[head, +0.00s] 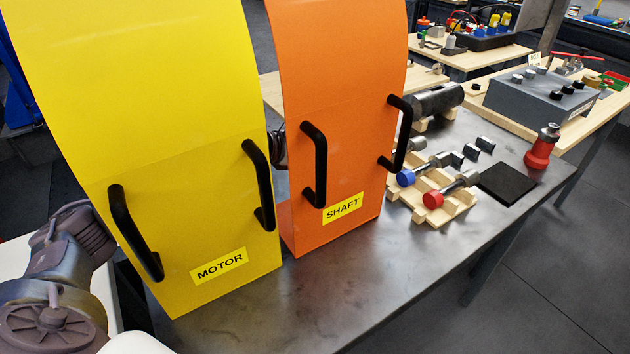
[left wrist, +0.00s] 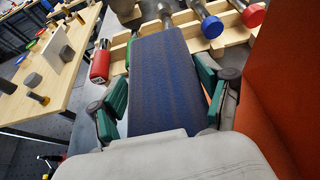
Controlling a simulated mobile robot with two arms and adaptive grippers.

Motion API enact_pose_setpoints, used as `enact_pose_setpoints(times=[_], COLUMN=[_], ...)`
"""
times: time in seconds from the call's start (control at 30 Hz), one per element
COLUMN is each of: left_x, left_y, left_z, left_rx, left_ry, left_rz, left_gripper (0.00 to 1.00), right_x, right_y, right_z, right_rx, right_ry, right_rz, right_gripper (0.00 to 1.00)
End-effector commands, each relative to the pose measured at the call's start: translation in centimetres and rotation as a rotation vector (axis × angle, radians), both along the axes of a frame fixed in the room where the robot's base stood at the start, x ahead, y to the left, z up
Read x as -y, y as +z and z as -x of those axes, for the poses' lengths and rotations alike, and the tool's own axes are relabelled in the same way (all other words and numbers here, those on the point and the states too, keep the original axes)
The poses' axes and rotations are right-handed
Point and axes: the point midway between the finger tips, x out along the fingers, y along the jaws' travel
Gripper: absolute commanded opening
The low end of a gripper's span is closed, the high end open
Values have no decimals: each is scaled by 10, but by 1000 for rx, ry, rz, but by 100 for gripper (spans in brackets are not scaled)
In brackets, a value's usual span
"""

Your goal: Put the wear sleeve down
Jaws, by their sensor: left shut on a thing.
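My left gripper (left wrist: 165,85) shows in the left wrist view, its green fingers on both sides of a dark blue-brown piece. This piece, which I take for the wear sleeve (left wrist: 165,80), is held between the fingers and hides part of the wooden rack beyond. Whether it touches anything underneath cannot be seen. In the head view the left gripper and the sleeve do not show; the orange SHAFT guard (head: 345,120) may hide them. My right gripper is in neither view.
The yellow MOTOR guard (head: 150,130) stands left of the orange one. A wooden rack (head: 455,212) holds shafts with blue (head: 406,178) and red (head: 433,199) ends. The table's front (head: 310,290) is clear.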

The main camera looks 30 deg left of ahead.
Motion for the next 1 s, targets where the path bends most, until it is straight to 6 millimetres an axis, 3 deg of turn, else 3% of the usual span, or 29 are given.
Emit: enact_pose_setpoints(times=[0.3,0.5,0.67,0.9,1.0], left_x=[-65,-98,-108,-108,-108], left_y=[-46,-64,-70,-102,-107], left_z=[21,31,35,35,34], left_rx=[-5,-3,-1,-1,1], left_ry=[8,6,3,4,4], left_rz=[-1,0,-1,1,-1], left_gripper=[40,40,40,40,40], right_x=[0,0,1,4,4], right_y=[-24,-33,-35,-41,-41], right_z=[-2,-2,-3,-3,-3], right_rx=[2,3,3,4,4], right_ry=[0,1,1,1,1], right_rz=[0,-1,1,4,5], right_gripper=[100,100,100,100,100])
